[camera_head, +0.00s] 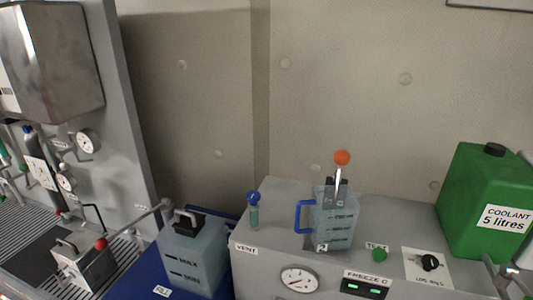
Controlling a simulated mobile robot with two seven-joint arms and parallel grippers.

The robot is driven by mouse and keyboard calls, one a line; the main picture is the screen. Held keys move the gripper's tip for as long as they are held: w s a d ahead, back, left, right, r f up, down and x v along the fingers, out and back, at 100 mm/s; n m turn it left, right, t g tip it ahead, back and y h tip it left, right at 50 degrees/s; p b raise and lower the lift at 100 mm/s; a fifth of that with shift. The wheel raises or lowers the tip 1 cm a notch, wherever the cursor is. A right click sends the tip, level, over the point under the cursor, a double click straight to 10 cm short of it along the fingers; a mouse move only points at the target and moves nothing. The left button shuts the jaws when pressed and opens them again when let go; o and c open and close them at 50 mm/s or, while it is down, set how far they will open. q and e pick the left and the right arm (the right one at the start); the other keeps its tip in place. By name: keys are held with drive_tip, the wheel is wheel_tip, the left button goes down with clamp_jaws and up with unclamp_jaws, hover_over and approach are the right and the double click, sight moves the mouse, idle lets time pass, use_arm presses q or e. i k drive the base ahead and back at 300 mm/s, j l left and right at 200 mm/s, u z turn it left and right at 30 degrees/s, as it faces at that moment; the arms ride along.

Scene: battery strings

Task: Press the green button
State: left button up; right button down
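Nothing covers the button.
Left of the button stands a clear jug (336,230) with a blue handle and an orange-topped stick. A black rotary switch (430,262) is to the right, before a green coolant canister (484,200). A gauge (299,280) and a "FREEZE C" panel (366,285) are in front.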

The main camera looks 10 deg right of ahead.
sight(379, 254)
drive_tip(key=z, duration=1.2)
